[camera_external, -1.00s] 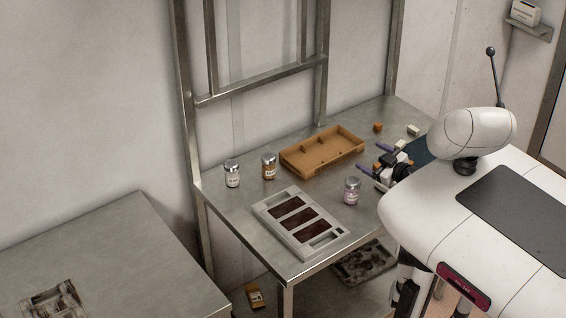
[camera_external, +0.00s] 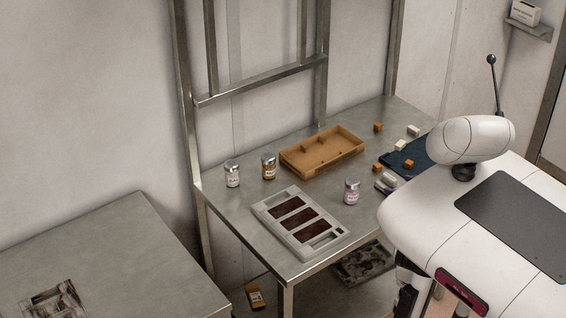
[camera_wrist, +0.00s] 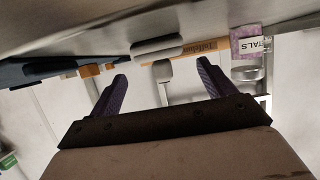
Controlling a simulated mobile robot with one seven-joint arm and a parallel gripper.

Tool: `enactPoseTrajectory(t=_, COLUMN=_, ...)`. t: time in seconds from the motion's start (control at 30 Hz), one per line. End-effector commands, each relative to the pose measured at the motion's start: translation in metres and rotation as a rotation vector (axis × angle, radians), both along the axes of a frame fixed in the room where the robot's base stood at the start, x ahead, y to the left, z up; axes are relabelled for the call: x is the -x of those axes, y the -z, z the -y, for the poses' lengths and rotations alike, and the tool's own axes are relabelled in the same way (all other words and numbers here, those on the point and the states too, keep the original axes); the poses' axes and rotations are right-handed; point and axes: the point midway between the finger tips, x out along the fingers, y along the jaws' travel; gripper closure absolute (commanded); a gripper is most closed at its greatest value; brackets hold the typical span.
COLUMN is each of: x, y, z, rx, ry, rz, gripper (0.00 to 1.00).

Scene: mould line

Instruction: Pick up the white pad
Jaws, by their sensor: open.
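A pale, rounded, pad-like piece, which I take for the white pad (camera_external: 388,180), lies on the steel table near my body. In the wrist view a pale rounded piece (camera_wrist: 158,46) lies ahead, between and beyond the fingertips. A second, smaller pale shape (camera_wrist: 162,71) shows beside it; I cannot tell which of the two is the pad. My gripper (camera_wrist: 161,74) is open, its two purple fingers apart with nothing held. In the external view my gripper is hidden behind my body.
A petal-labelled jar (camera_external: 352,191) stands close by, also in the wrist view (camera_wrist: 246,44). A dark mat (camera_external: 421,151) with orange and pale blocks lies to the right. A tan tray (camera_external: 307,170), two jars and a grey mould (camera_external: 269,224) occupy the rest.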

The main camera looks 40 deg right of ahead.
Motion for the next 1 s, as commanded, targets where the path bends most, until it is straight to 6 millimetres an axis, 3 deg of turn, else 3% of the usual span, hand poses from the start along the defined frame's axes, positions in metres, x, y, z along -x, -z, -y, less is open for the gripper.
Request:
enactPoseTrajectory(t=0.4, x=-0.047, y=0.013, z=-0.003, rx=0.000, ry=-0.001, rz=0.000, gripper=0.18)
enactPoseTrajectory(t=0.7, x=-0.052, y=0.017, z=-0.003, rx=0.001, ry=0.001, rz=0.000, gripper=0.18)
enactPoseTrajectory(t=1.0, x=-0.052, y=0.016, z=-0.003, rx=0.001, ry=0.001, rz=0.000, gripper=0.57)
